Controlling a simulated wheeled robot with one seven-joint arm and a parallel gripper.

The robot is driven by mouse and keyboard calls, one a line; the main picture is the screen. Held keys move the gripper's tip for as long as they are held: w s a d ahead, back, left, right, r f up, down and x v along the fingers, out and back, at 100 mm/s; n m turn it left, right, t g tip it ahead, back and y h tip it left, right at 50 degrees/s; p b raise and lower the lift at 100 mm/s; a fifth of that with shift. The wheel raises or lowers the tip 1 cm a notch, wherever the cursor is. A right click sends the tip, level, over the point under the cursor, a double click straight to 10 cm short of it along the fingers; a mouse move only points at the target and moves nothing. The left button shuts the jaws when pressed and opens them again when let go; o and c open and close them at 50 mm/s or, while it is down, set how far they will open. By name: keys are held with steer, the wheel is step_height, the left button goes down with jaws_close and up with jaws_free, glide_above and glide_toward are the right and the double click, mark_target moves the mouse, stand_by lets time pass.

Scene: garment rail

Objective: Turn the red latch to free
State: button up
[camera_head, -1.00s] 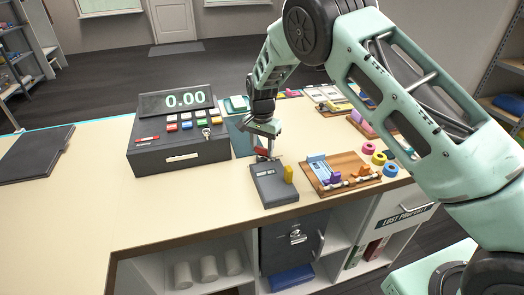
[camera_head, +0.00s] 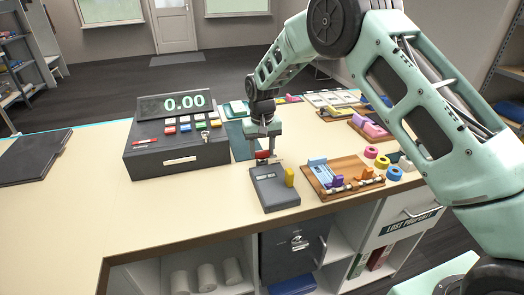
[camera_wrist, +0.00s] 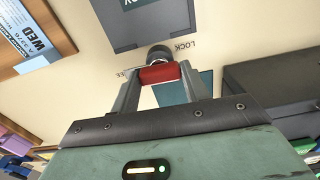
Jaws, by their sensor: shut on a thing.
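The red latch (camera_head: 262,154) stands on the counter at the back edge of a small grey device (camera_head: 274,190). In the wrist view, the red latch (camera_wrist: 159,74) lies crosswise between my two fingers, with a dark round knob (camera_wrist: 160,54) beside it. My gripper (camera_wrist: 162,82) is shut on the latch. The word LOCK (camera_wrist: 187,46) shows at the right of the knob. A label ending in EE (camera_wrist: 124,75) shows at the left, partly hidden by a finger.
A cash register (camera_head: 178,150) reading 0.00 stands to the left. A wooden tray (camera_head: 350,193) with small parts and several coloured rings (camera_head: 383,162) lie to the right. The counter's front left (camera_head: 70,215) is clear.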

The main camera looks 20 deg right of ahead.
mark_target(262, 151)
steer(key=shift+n, duration=0.3)
steer(key=o, duration=1)
steer(key=shift+r, duration=0.15)
step_height(262, 151, up, 17)
steer(key=b, duration=0.3)
steer(key=shift+r, duration=0.1)
steer(key=s+a+n+y, duration=0.1)
steer(key=s+a, duration=0.3)
steer(key=s, duration=0.3)
steer(key=s+a+n, duration=0.2)
steer(key=s+a, duration=0.2)
steer(key=s, duration=0.2)
steer(key=s+f+n, duration=0.1)
steer(key=s+f, duration=0.1)
steer(key=s, duration=0.7)
steer(key=s+d+f+n, duration=0.1)
steer(key=s+f+n, duration=0.1)
steer(key=s, duration=0.8)
steer(key=s+f+n, duration=0.1)
steer(key=s+f, duration=0.1)
steer(key=s, duration=0.8)
steer(key=shift+s+d+f+n, duration=0.2)
steer(key=shift+s+d+n, duration=0.05)
steer(key=shift+d+n, duration=0.1)
